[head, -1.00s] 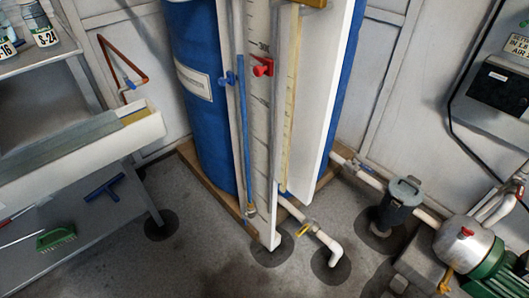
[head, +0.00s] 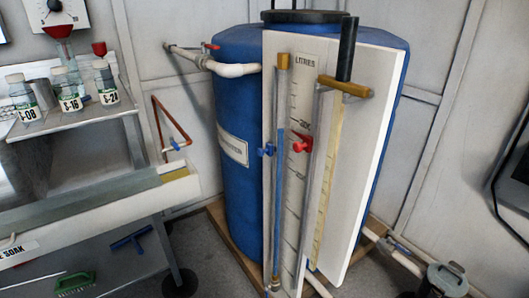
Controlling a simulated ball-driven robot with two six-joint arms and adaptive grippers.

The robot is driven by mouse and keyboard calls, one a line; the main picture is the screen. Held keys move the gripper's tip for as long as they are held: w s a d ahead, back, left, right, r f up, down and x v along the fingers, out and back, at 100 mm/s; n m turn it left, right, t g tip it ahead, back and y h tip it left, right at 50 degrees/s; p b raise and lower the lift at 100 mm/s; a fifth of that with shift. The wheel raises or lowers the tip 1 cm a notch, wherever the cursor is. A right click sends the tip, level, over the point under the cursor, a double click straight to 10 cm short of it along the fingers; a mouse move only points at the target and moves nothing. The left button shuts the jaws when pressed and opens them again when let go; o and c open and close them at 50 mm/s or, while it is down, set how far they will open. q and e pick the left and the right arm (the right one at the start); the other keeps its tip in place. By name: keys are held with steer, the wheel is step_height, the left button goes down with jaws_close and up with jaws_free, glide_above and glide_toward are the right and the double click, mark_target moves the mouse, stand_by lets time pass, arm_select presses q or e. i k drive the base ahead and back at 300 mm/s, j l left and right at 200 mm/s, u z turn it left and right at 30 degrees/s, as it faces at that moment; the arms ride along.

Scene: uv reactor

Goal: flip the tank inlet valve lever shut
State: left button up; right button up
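A large blue tank (head: 236,105) with a dark lid (head: 305,16) stands in the middle of the head view. A white pipe (head: 236,70) enters its upper left side from the back wall. A small red lever (head: 211,46) sits on this pipe run, just left of the tank; it looks like the tank inlet valve lever. It lies roughly level in the picture, but it is too small to tell whether the valve is open or shut. Neither of my grippers is in view.
A shelf with several bottles (head: 70,88) and a sink bench (head: 90,207) stand at left. A grey strainer (head: 446,280) is at lower right.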

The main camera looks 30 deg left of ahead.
mark_target(209, 45)
steer(key=u, duration=1.35)
